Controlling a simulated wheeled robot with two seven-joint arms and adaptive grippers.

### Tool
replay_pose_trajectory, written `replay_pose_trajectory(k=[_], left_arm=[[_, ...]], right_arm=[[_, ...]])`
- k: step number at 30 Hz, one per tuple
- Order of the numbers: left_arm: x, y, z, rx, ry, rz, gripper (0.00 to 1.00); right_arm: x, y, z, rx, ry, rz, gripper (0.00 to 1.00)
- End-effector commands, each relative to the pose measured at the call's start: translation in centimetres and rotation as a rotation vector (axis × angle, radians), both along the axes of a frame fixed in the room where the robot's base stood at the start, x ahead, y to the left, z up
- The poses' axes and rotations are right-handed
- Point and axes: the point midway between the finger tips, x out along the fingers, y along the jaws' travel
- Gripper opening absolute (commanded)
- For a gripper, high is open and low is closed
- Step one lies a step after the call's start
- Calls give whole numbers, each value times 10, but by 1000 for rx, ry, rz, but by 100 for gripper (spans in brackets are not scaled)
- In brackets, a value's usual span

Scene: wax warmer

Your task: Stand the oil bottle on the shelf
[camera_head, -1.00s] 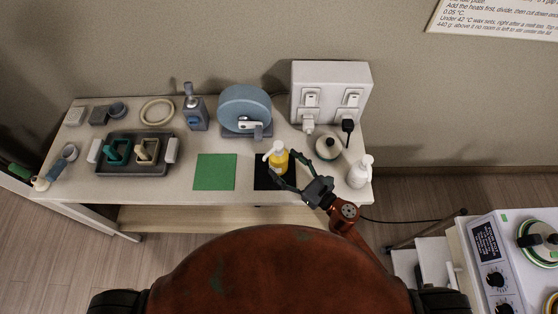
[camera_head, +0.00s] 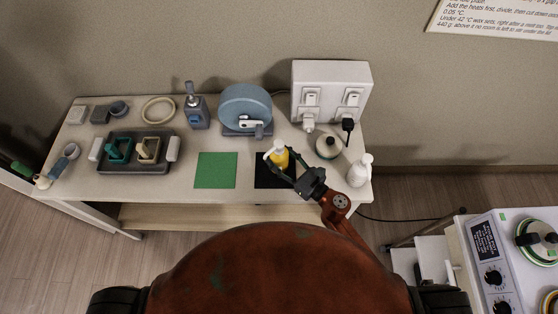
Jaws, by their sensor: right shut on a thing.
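My left gripper is not in view.
A green mat (camera_head: 215,170) lies left of the black one. A white bottle (camera_head: 360,170) stands at the table's right end, near a round lidded pot (camera_head: 328,146). A blue tape dispenser (camera_head: 245,108) and a socket box (camera_head: 331,92) stand behind. A grey tray (camera_head: 135,150) is at left.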

Motion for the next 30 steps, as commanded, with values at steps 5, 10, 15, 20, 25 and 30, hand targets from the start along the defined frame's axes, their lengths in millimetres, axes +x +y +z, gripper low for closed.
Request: replay_pose_trajectory(k=[5, 10, 15, 20, 25, 30], left_arm=[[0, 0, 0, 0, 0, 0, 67], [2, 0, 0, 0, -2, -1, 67], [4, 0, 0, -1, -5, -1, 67], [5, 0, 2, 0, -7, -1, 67], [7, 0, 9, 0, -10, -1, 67], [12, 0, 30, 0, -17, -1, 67]], right_arm=[[0, 0, 0, 0, 0, 0, 23], [0, 0, 0, 0, 0, 0, 11], [0, 0, 1, 1, -1, 1, 6], [0, 0, 5, 0, -3, 1, 6], [0, 0, 25, -2, -6, 3, 6], [-21, 7, 63, -2, -6, 5, 6]])
